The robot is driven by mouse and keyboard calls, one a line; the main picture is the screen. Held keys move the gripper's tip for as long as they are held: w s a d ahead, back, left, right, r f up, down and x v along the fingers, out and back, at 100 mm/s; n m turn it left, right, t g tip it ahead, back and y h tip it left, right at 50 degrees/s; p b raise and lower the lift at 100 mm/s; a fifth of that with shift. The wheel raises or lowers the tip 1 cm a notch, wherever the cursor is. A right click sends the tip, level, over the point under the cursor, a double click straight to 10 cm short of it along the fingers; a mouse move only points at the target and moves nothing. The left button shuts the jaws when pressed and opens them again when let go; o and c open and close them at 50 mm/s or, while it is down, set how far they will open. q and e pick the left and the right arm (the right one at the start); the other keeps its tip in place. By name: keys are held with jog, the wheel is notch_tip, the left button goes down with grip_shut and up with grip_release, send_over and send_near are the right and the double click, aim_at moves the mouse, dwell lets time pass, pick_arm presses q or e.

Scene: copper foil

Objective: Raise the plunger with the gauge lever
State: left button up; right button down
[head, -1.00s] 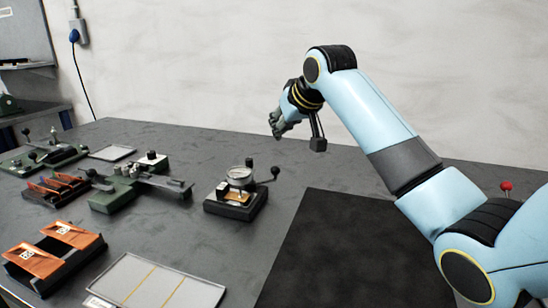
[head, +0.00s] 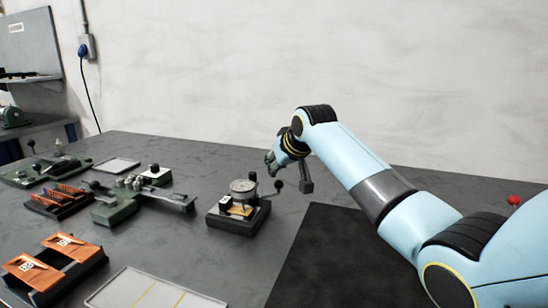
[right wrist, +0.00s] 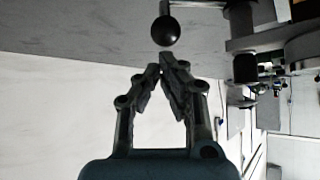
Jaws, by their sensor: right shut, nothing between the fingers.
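The thickness gauge (head: 238,218) stands on the dark bench, with a round dial (head: 243,186) on top and a small tan piece (head: 240,209) below the dial. Its lever ends in a black ball knob (head: 278,186) on the right side. My right gripper (head: 270,166) is just above and slightly left of this knob in the head view. In the right wrist view the shut, empty fingers (right wrist: 162,66) point at a black ball (right wrist: 166,31), with a small gap visible. The plunger is too small to make out. My left gripper is not in view.
A green fixture (head: 115,211) stands left of the gauge. Orange pieces sit in a black holder (head: 85,272) at front left, beside a pale tray (head: 120,287). A black mat (head: 330,260) lies right of the gauge, clear of objects.

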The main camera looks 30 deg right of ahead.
jog(key=shift+s+f, duration=0.25)
jog(key=shift+s, duration=0.2)
